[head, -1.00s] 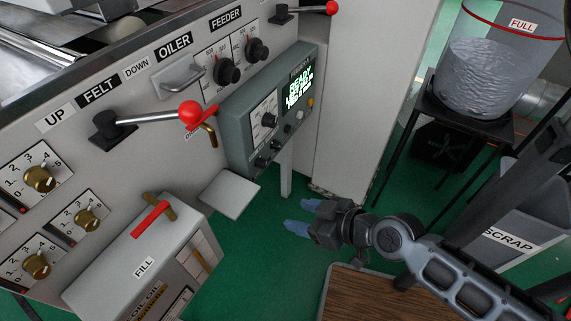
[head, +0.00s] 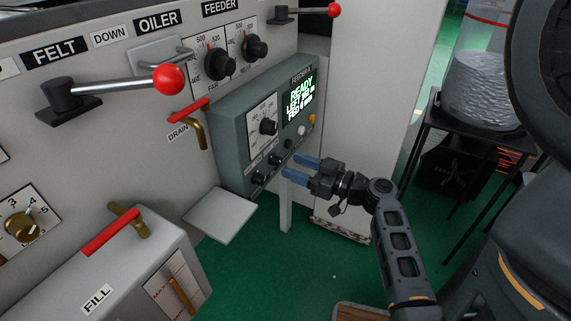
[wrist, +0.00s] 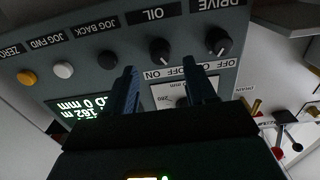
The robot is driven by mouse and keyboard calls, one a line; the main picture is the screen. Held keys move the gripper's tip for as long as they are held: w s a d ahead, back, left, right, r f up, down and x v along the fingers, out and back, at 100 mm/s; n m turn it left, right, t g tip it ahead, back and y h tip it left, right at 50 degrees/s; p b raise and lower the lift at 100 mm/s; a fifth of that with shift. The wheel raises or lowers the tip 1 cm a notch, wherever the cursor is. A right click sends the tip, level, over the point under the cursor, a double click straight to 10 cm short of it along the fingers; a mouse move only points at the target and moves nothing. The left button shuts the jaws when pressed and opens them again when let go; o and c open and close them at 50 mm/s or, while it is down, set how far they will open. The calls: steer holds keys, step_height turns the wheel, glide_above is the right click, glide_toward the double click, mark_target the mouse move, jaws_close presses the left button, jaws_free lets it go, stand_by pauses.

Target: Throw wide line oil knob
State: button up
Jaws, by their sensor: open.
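The oil knob (wrist: 160,50) is a black round knob under an OIL label on the grey feeder panel (head: 226,122). It is second from the lower end of the control row in the head view (head: 274,160). A similar DRIVE knob (wrist: 218,40) is beside it, with ON and OFF marks nearby.
A black JOG BACK button (wrist: 108,60), white JOG FWD button (wrist: 63,70) and yellow ZERO button (wrist: 27,78) share the row. A lit screen (head: 301,93) and dial (head: 267,127) sit above. A grey plate (head: 221,216) juts out below. A red-balled lever (head: 170,80) stands left.

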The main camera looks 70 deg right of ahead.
mark_target(281, 161)
steer(key=shift+x, duration=1.85)
steer(key=shift+c, duration=0.5)
steer(key=c, duration=0.9)
steer(key=shift+c, duration=0.2)
steer(key=shift+m, duration=0.3)
steer(key=m, duration=0.5)
steer(key=shift+b, duration=0.35)
steer(key=m, duration=0.4)
steer(key=shift+p, duration=0.3)
steer(key=shift+d+m, duration=0.1)
steer(key=shift+m, duration=1.1)
steer(key=shift+f, duration=0.1)
